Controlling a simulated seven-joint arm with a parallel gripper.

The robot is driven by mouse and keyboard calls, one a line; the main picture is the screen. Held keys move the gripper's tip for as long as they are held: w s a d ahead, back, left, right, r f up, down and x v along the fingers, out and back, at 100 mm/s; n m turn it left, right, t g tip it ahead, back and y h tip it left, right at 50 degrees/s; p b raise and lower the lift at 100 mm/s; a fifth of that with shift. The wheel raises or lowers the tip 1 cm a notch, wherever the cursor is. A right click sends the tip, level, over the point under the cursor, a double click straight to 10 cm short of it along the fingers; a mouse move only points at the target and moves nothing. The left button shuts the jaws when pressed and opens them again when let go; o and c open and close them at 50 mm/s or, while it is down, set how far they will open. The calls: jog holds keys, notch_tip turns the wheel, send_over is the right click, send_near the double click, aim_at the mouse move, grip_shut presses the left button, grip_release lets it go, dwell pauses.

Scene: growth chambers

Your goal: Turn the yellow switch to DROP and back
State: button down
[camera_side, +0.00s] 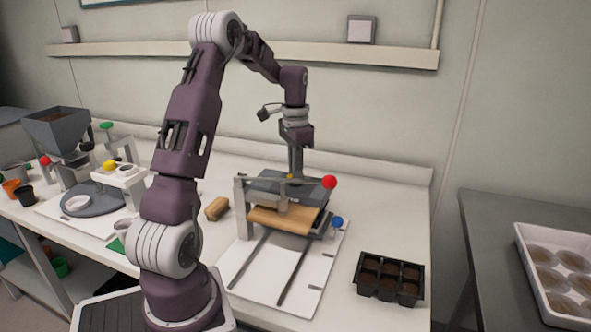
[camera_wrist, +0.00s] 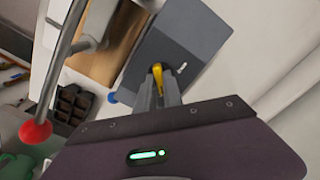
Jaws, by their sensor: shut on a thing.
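The yellow switch (camera_wrist: 157,78) sits on the dark grey panel of a press-like device, and a short white mark shows beside it in the wrist view. My gripper (camera_wrist: 160,92) is shut on the yellow switch, with its fingertips close to the panel face. The dark grey panel (camera_wrist: 178,50) lies under the fingers. The word DROP cannot be read in either view.
A lever with a red ball (camera_side: 329,182) and a blue knob (camera_side: 337,222) are close to my gripper. A wooden block (camera_side: 283,219) lies in the device. A black cell tray (camera_side: 390,279) stands to the right. A second station with a hopper (camera_side: 60,130) is at left.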

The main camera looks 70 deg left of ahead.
dwell(0.4)
jog(key=c, duration=1.5)
grip_release()
notch_tip(320, 180, up, 7)
jog(key=shift+f, duration=0.15)
jog(key=shift+r, duration=0.25)
